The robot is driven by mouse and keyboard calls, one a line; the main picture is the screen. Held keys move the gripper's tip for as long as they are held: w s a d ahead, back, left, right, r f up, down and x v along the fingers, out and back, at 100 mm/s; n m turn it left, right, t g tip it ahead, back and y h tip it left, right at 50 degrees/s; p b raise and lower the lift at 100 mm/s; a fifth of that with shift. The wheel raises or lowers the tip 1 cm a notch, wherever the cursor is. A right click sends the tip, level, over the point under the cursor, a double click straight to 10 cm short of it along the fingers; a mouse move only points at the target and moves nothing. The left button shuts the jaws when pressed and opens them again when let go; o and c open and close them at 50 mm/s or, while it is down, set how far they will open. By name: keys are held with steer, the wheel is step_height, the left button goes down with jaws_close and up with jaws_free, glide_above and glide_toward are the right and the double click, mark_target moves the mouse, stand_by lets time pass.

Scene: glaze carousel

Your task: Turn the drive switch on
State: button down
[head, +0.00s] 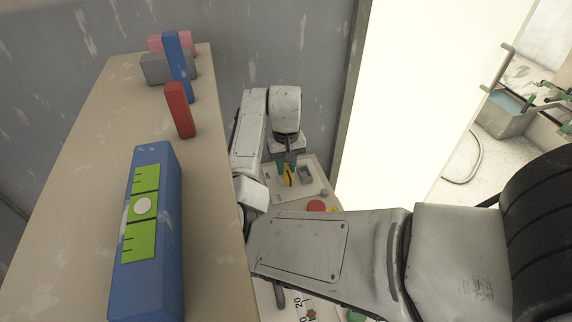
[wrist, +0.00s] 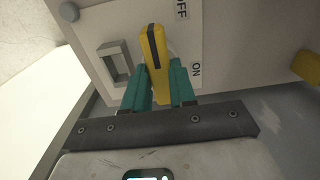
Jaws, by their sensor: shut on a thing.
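The drive switch is a yellow lever (wrist: 154,50) with a black stripe, on a pale plate (wrist: 97,28) marked OFF and ON. In the wrist view the OFF mark is at the top and the ON mark is lower, right of the lever. My gripper (wrist: 157,70) has its two teal fingers on either side of the lever and is shut on it. Which mark the lever points to is hard to tell. In the head view the lever (head: 289,178) shows small below my gripper (head: 287,167), partly hidden by it.
A grey square frame (wrist: 113,63) stands on the plate beside the lever. A red round button (head: 316,205) lies nearer in the head view. A beige shelf (head: 85,150) at left bears a blue level (head: 152,265) and several blocks, close to my arm.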

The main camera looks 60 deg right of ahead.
steer(key=shift+m, duration=0.4)
steer(key=m+p, duration=0.2)
steer(key=m, duration=0.1)
steer(key=shift+r+m, duration=0.1)
steer(key=shift+m, duration=0.2)
steer(key=m+p, duration=0.1)
steer(key=m, duration=0.3)
steer(key=shift+m+p, duration=0.3)
steer(key=m, duration=0.4)
steer(key=shift+p, duration=0.3)
steer(key=shift+m, duration=2.5)
steer(key=c, duration=0.9)
jaws_free()
